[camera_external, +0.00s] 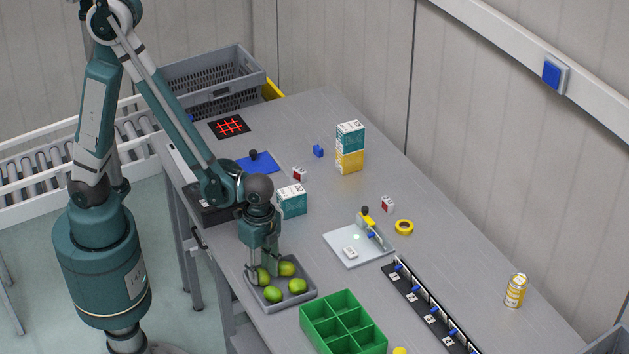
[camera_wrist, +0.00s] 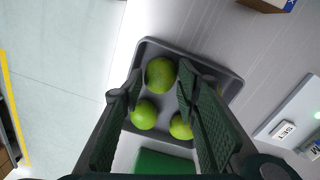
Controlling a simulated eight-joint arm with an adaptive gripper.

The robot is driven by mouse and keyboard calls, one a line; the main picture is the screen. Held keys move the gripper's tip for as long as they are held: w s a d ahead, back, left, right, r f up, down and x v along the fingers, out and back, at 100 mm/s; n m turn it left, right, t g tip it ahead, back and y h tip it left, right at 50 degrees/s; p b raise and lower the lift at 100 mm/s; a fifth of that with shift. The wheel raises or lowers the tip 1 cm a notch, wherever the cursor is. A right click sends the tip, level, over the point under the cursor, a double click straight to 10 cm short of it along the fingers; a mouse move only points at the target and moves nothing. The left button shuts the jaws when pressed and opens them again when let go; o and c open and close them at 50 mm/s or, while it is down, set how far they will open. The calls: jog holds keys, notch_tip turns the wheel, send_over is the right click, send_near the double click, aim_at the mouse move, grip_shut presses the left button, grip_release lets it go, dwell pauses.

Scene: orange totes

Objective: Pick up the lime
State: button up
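Several green limes lie in a small grey tray (camera_external: 309,295) near the front edge of the table. In the external view a lime (camera_external: 298,286) is at the tray's right side and others lie around it. My gripper (camera_external: 262,273) points down over the tray's left part, its fingers close to the limes there. In the wrist view my gripper (camera_wrist: 160,82) is open, with a lime (camera_wrist: 160,73) showing between its fingertips. Two more limes, one of them left of centre (camera_wrist: 144,115), show between the fingers. Contact with the fingers cannot be told. The right finger hides part of the tray.
A green divided box (camera_external: 345,318) stands just right of the tray. A teal-and-white box (camera_external: 292,201) stands behind it, and a white plate (camera_external: 345,252) with a small device lies to the right. A black numbered strip (camera_external: 430,305) and a can (camera_external: 515,290) are farther right.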

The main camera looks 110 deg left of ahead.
jog(key=shift+f, duration=0.8)
jog(key=c, duration=0.5)
